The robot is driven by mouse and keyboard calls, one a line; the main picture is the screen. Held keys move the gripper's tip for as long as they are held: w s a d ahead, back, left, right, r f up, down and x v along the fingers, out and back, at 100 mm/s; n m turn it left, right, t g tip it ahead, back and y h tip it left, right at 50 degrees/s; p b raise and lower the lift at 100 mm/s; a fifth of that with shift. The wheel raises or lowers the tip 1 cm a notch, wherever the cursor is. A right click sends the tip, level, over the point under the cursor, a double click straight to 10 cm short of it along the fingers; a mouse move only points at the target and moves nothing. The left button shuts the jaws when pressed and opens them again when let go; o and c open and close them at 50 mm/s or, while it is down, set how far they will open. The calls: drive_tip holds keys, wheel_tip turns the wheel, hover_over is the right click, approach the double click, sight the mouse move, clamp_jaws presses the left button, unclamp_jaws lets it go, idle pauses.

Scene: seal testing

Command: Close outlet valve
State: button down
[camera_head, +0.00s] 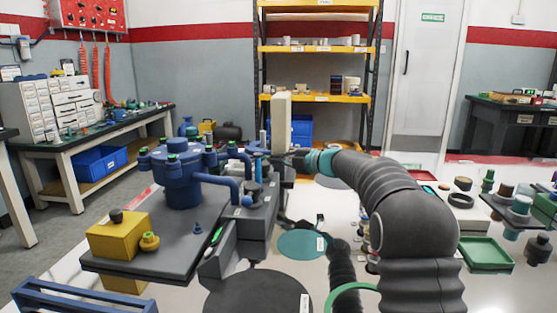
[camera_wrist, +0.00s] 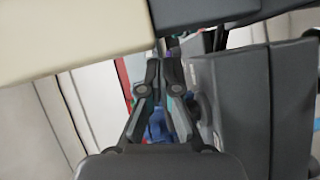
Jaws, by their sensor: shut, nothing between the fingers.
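The blue test vessel (camera_head: 182,175) stands on a dark grey bench top (camera_head: 150,240), with blue pipes running off to its right. Several small valve-like fittings (camera_head: 252,188) sit beside it, but I cannot tell which is the outlet valve. My gripper (camera_head: 285,158) reaches in from the right, at the right end of the rig, next to a tall cream block (camera_head: 281,118). In the wrist view my gripper's fingers (camera_wrist: 160,68) are together and hold nothing. The cream block (camera_wrist: 70,35) and a dark grey housing (camera_wrist: 232,105) lie close around them. Contact cannot be told.
A yellow box (camera_head: 118,238) stands at the bench's front left. A green tray (camera_head: 486,253) and several loose parts lie on the right table. Yellow shelving (camera_head: 315,98) stands behind. A teal disc (camera_head: 302,244) lies in front of my arm.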

drive_tip(key=v, duration=1.2)
drive_tip(key=shift+a, duration=0.1)
